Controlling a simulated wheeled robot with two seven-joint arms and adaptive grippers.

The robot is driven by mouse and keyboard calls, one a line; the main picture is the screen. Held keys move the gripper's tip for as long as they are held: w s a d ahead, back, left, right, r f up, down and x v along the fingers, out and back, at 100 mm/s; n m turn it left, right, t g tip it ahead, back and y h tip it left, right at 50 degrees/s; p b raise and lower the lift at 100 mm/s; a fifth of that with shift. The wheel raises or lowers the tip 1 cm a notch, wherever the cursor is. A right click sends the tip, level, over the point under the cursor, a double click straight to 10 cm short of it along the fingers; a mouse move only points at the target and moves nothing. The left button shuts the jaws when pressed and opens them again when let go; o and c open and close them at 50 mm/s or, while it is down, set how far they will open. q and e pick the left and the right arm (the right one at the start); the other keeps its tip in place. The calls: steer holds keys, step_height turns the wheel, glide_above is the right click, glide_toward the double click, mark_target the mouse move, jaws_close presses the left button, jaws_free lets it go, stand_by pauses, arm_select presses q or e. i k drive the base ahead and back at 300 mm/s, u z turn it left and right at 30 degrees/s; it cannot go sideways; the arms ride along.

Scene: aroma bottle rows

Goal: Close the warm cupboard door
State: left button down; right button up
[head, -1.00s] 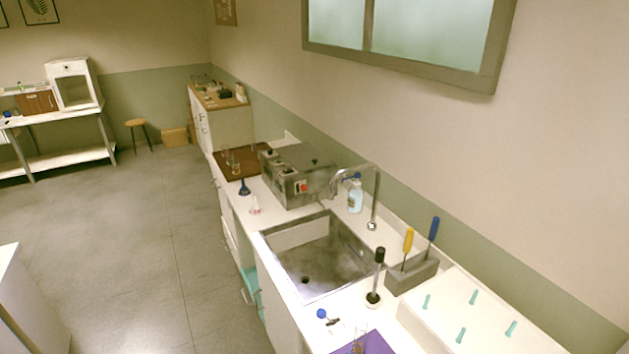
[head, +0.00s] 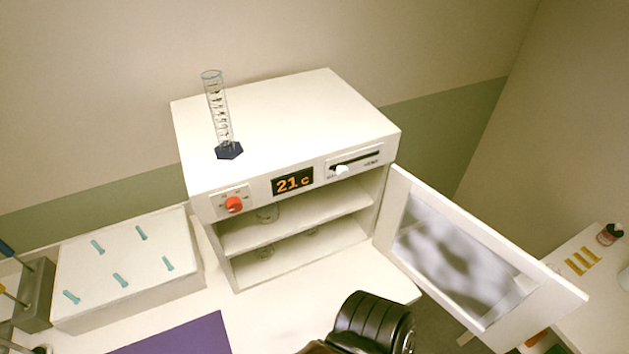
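The warm cupboard (head: 350,125) is a white box with a 21 c display, a red knob and a slider on its front strip. Its door (head: 400,182), a white frame around a glass pane, stands wide open, hinged on the cupboard's right side and swung out to the right. Two shelves show inside, with a few glass dishes on them. A black ribbed part of my arm shows at the bottom, left of the door and apart from it. Neither gripper's fingers are in view.
A graduated cylinder (head: 222,120) with a blue base stands on top of the cupboard. A white peg board (head: 125,265) and a purple mat (head: 180,338) lie to the left. Another table with a small bottle (head: 609,235) and yellow strips (head: 582,262) is beyond the door at right.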

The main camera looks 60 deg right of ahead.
mark_target(556, 297)
steer(key=z, duration=1.8)
steer(key=k, duration=0.15)
